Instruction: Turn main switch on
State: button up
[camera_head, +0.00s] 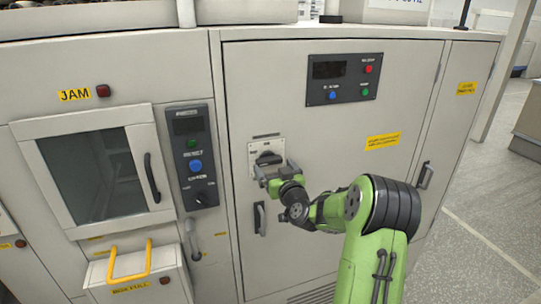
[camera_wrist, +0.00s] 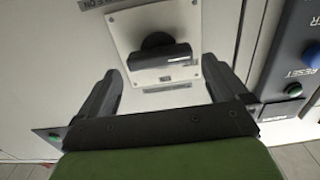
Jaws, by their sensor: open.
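The main switch (camera_head: 268,158) is a black rotary handle on a pale square plate, on the grey cabinet door. Its handle lies roughly level across the plate. In the wrist view the switch handle (camera_wrist: 160,56) shows beyond the fingers, between their lines, and looks untouched. My gripper (camera_head: 274,173) is just in front of the plate's lower part. In the wrist view my gripper (camera_wrist: 165,88) has its two dark fingers spread wide, with nothing between them.
A control panel with a dark screen and buttons (camera_head: 344,79) is above right of the switch. A door handle (camera_head: 260,218) sits below it. To the left are a knob panel (camera_head: 191,156) and a windowed door (camera_head: 97,172). Open floor (camera_head: 485,215) lies to the right.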

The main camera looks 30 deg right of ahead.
aim_at(271, 163)
jog(key=x, duration=0.3)
jog(key=shift+w+p, duration=0.35)
jog(key=shift+p, duration=0.05)
jog(key=shift+s, duration=0.1)
jog(key=shift+c, duration=0.2)
jog(key=shift+d, duration=0.1)
jog(key=c, duration=0.7)
jog(key=shift+f, duration=0.1)
jog(key=shift+c, duration=0.2)
